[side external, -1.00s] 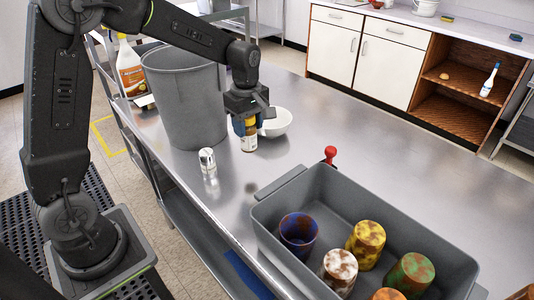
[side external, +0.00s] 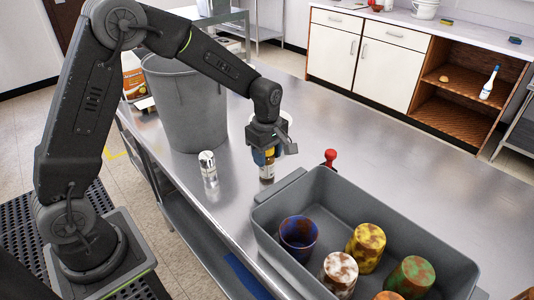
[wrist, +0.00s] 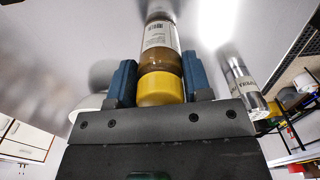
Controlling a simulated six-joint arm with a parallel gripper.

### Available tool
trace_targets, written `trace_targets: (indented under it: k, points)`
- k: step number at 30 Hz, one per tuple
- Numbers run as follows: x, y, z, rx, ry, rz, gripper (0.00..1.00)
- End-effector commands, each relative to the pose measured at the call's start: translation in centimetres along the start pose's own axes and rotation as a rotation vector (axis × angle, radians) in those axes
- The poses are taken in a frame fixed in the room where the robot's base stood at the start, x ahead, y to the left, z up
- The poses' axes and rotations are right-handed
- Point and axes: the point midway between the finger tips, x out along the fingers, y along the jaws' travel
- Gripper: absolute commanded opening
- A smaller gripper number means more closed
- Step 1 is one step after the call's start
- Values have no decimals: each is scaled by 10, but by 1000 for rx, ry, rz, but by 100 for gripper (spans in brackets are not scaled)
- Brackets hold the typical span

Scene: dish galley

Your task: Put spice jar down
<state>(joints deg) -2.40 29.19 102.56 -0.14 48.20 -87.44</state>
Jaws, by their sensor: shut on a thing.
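The spice jar (side external: 267,173) is brown with a white label and a yellow cap. It hangs upright below my gripper (side external: 264,157) in the side view, over the steel counter (side external: 345,133). In the wrist view the jar (wrist: 160,45) sits between the two blue fingers of my gripper (wrist: 160,85), which are shut around it near the cap. Its base is low, close to the counter; I cannot tell whether it touches.
A silver shaker (side external: 208,161) stands to the left. A grey bin (side external: 187,110) is behind it. A grey tub (side external: 270,213) with several colored cups is at the front right, near a red-topped object (side external: 330,157). A white bowl (side external: 285,117) is partly hidden behind my arm.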

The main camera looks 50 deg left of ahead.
Motion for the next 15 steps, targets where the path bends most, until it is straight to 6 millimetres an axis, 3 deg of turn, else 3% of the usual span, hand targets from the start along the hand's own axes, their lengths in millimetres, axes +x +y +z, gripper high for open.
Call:
trace_targets:
  k: [3,4,11,15]
  points:
    - [3,0,0,0,0,-1,19]
    - [3,0,0,0,0,-1,48]
    - [3,0,0,0,0,-1,70]
    - [3,0,0,0,0,-1,71]
